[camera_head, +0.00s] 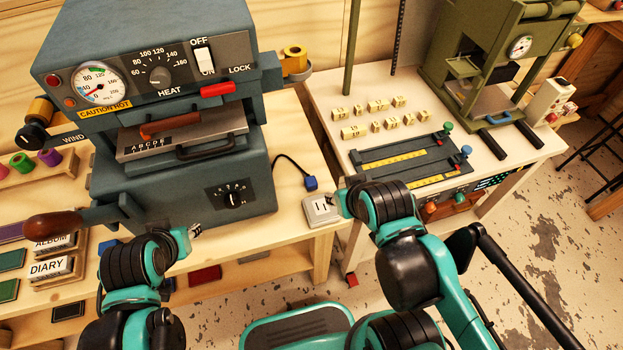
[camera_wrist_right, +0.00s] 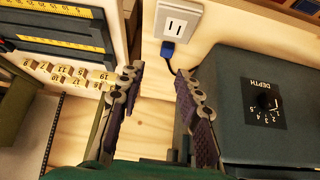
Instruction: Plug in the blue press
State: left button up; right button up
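The blue press (camera_head: 185,110) stands on the left wooden bench. Its black cord ends in a blue plug (camera_head: 311,184), which lies on the bench just behind a white outlet box (camera_head: 320,210). In the right wrist view the plug (camera_wrist_right: 171,52) sits beside the near edge of the outlet (camera_wrist_right: 179,22), whose slots are empty. My right gripper (camera_wrist_right: 160,72) is open and empty, with the plug just beyond its fingertips. In the head view, it is beside the outlet, mostly hidden by my arm. My left gripper (camera_head: 192,232) is in front of the press; its fingers are too small to judge.
On the right a second bench (camera_head: 330,95) carries numbered blocks (camera_head: 377,105), a ruled dark fixture (camera_head: 410,160) and a green press (camera_head: 490,60). A gap separates the benches. Label plates (camera_head: 50,268) and colored spools (camera_head: 22,163) are at the left.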

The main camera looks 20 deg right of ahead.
pick_arm(q)
jog(key=shift+o, duration=0.7)
pick_arm(e)
jog(key=shift+o, duration=1.3)
jog(key=w+a+f+m+g+p, duration=0.2)
jog(key=w+m+g+p, duration=0.35)
jog(key=w+m, duration=0.7)
jog(key=w+f+m, duration=0.1)
jog(key=f, duration=0.1)
jog(key=w+f+m+g+p, duration=0.1)
jog(key=w+f+m, duration=0.1)
jog(key=w+a+f+m, duration=0.1)
jog(key=f, duration=0.1)
jog(key=shift+w+f+m+g+p, duration=0.1)
jog(key=shift+w+m+g+p, duration=0.15)
jog(key=shift+p, duration=0.15)
jog(key=shift+w+a+f+m, duration=0.1)
jog(key=shift+f+m, duration=0.2)
jog(key=shift+f, duration=0.25)
pick_arm(q)
notch_tip(320, 180, up, 7)
jog(key=shift+r, duration=0.2)
